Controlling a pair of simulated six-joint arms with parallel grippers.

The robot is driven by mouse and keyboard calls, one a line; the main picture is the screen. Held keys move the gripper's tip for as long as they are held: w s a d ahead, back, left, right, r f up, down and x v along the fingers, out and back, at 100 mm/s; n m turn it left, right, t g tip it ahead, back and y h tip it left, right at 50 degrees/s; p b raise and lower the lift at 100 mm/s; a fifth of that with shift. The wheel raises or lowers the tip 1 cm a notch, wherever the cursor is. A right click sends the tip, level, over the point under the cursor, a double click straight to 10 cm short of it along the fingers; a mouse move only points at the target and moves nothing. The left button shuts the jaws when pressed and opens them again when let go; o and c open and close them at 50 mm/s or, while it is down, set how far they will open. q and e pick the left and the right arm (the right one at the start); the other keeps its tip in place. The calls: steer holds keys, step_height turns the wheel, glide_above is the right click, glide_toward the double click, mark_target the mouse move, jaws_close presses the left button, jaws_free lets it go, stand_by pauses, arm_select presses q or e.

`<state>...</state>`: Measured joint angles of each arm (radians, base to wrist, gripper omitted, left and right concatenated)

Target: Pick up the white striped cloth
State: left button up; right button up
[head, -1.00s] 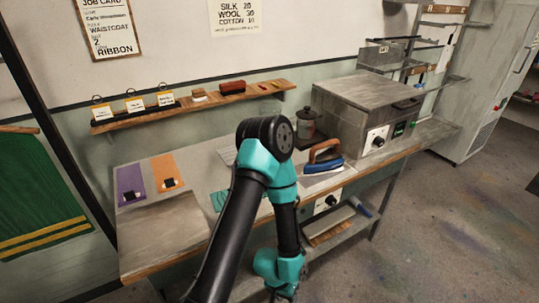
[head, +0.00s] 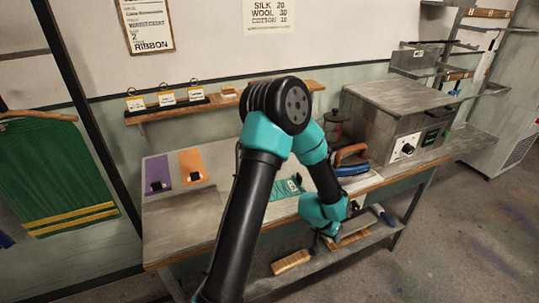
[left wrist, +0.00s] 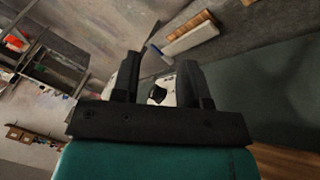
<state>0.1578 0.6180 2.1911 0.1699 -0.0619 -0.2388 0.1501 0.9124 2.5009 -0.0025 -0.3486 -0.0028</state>
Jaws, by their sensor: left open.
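I cannot make out a white striped cloth in either view; part of the tabletop behind my arm is hidden. On the table (head: 180,225) lie a purple cloth (head: 157,167), an orange cloth (head: 191,161) and a teal cloth (head: 284,190), partly covered by my arm. In the head view my left gripper (head: 318,242) hangs low at the table's front edge, small and partly hidden. In the left wrist view its fingers (left wrist: 160,65) are open with nothing gripped. A black knob (left wrist: 157,94) on a white surface shows beyond and between them. My right gripper is not in view.
An iron (head: 350,168) and a grey box with a dial (head: 400,120) stand at the table's right. A low shelf below holds a wooden brush (head: 291,262). A wall shelf (head: 222,103) carries labelled cards. A green garment (head: 65,180) hangs at left.

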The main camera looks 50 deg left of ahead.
arm_select(q)
steer(key=w+a+r+t, duration=0.1)
steer(key=w+a+r, duration=0.25)
steer(key=r, duration=0.25)
steer(key=w+a+r+t, duration=0.1)
steer(key=w+a+r, duration=0.1)
steer(key=w+r, duration=0.25)
steer(key=w+a+r+m, duration=0.1)
steer(key=a, duration=0.2)
steer(key=w+a+r+m+g, duration=0.1)
steer(key=w+a+r, duration=0.1)
steer(key=a, duration=0.2)
steer(key=w+a+r+m, duration=0.1)
steer(key=w+a+r, duration=0.1)
steer(key=a, duration=0.2)
steer(key=shift+w+r+g, duration=0.1)
steer(key=shift+w+g, duration=0.15)
steer(key=shift+g, duration=0.15)
steer(key=s+a+r+g+y, duration=0.1)
steer(key=a+r, duration=0.3)
steer(key=a, duration=0.3)
steer(key=s+a+r+m+g+y, duration=0.1)
steer(key=a+r, duration=0.3)
steer(key=a, duration=0.4)
steer(key=s+a+r+m+g+y, duration=0.1)
steer(key=s+a+r+g, duration=0.1)
steer(key=a, duration=0.5)
steer(key=shift+s+a+r+g, duration=0.35)
steer(key=shift+s+r, duration=0.1)
steer(key=shift+r, duration=0.5)
